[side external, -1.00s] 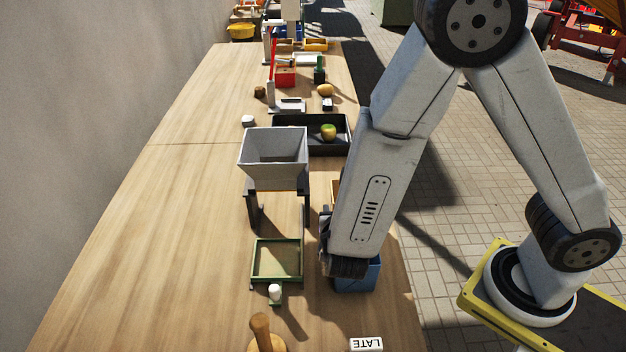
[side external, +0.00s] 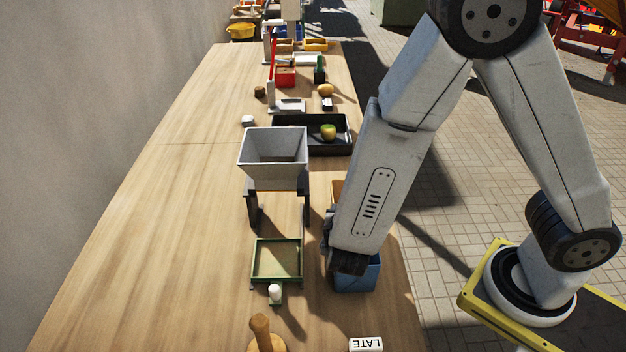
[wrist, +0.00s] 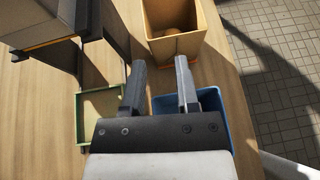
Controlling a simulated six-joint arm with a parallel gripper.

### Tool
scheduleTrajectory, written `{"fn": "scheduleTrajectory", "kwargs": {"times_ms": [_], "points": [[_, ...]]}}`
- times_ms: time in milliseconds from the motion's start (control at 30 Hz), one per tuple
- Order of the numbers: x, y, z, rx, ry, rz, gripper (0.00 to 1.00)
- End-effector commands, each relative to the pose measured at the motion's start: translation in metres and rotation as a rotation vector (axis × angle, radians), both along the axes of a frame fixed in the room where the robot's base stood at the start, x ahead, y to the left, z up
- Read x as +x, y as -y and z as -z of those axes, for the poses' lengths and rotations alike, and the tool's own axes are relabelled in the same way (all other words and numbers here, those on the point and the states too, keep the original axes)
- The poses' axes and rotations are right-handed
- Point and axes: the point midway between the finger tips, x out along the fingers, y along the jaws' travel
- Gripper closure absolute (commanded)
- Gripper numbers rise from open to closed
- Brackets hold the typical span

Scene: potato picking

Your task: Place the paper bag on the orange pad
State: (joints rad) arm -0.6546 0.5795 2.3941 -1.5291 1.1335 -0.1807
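What looks like the paper bag (wrist: 160,48) is a brown, open-topped container with a round brown item inside, at the top of the wrist view. In the side view only a brown sliver (side external: 336,190) shows beside my arm. My gripper (wrist: 161,78) is open, with nothing between its fingers. In the wrist picture the fingertips are just below the bag and apart from it.
A blue bin (side external: 358,277) stands below my wrist. A green-rimmed tray (side external: 254,262) is to its left, with a grey hopper (side external: 273,175) on legs behind. A black tray (side external: 340,149) holds a green-yellow fruit. The left tabletop is clear.

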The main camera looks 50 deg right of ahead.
Motion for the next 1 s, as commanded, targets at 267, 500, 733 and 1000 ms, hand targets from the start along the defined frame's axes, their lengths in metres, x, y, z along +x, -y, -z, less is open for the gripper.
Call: {"fn": "scheduleTrajectory", "kwargs": {"times_ms": [267,500,733,1000], "points": [[-0.034,0.04,0.002,0.247,0.003,0.401,0.61],[-0.066,0.054,0.006,0.559,0.075,0.832,0.61],[-0.078,0.048,0.003,0.881,0.219,1.219,0.61],[-0.064,0.043,-0.014,1.257,0.48,1.615,0.61]]}}
